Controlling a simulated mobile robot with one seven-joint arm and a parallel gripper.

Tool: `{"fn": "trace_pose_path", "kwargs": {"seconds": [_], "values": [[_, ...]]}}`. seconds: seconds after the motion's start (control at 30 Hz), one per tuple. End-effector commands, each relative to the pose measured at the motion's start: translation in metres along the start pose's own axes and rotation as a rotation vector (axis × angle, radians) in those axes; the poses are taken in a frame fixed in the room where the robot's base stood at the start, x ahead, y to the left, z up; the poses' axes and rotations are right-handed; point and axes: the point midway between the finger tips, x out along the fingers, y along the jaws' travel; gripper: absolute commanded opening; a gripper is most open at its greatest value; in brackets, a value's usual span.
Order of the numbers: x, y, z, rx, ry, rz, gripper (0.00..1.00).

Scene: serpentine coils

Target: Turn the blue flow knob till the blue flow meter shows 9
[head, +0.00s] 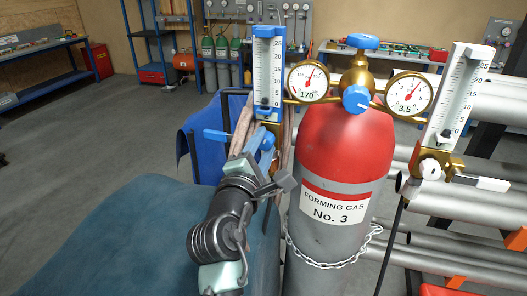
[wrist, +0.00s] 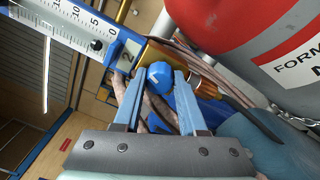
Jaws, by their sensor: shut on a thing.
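The blue flow meter (head: 267,70), a clear scale in a blue frame, stands upright left of the gas cylinder. Its dark float is low, close to the 0 end, in the head view; the meter's lower end also shows in the wrist view (wrist: 75,25). The faceted blue flow knob (wrist: 160,75) sits below the meter on a brass body. My gripper (wrist: 159,84) has its two blue fingers on either side of the knob, shut on it. In the head view, my gripper and wrist partly hide the knob.
A red and grey cylinder (head: 340,160) with two dial gauges stands just right of my gripper. A white flow meter (head: 458,95) with a white knob is farther right. Hoses hang behind the knob.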

Motion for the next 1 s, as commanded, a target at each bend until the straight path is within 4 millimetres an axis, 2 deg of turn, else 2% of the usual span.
{"fn": "trace_pose_path", "kwargs": {"seconds": [0.6, 1.0], "values": [[-0.0004, -0.0036, -0.0034, 0.58, -0.017, 0.02, 0.0], [-0.0002, -0.002, -0.0027, 0.834, -0.026, 0.027, 0.0]]}}
